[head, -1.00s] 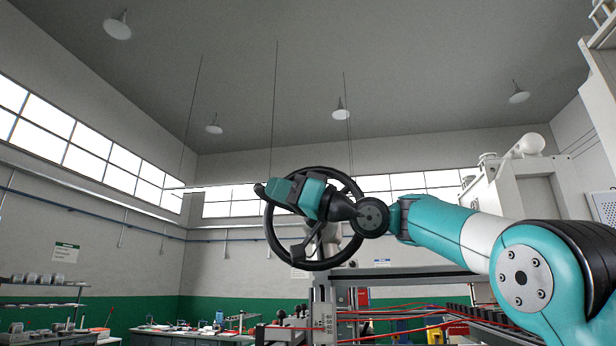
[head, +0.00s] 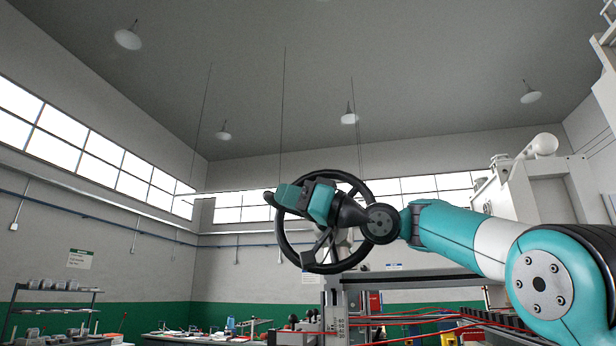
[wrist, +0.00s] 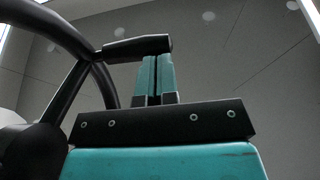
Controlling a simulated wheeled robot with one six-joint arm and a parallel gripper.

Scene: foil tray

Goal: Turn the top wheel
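The black hand wheel (head: 322,269) stands upright in the middle of the head view, partly hidden behind my wrist. In the wrist view its curved rim (wrist: 50,25) and a spoke fill the left side. A black cylindrical handle (wrist: 130,48) juts from the rim across the tips of my gripper's fingers. My gripper (wrist: 158,62) has its two teal fingers close together, with only a thin dark gap between them. The fingertips meet or lie behind the handle; I cannot tell if they touch it. In the head view my gripper (head: 283,194) is at the wheel's upper left.
A grey frame with red cables (head: 440,322) stands below and right of the wheel. A white machine (head: 540,195) is at the right. Shelves (head: 55,290) and a workbench (head: 190,338) are at the lower left. The space above the wheel is open.

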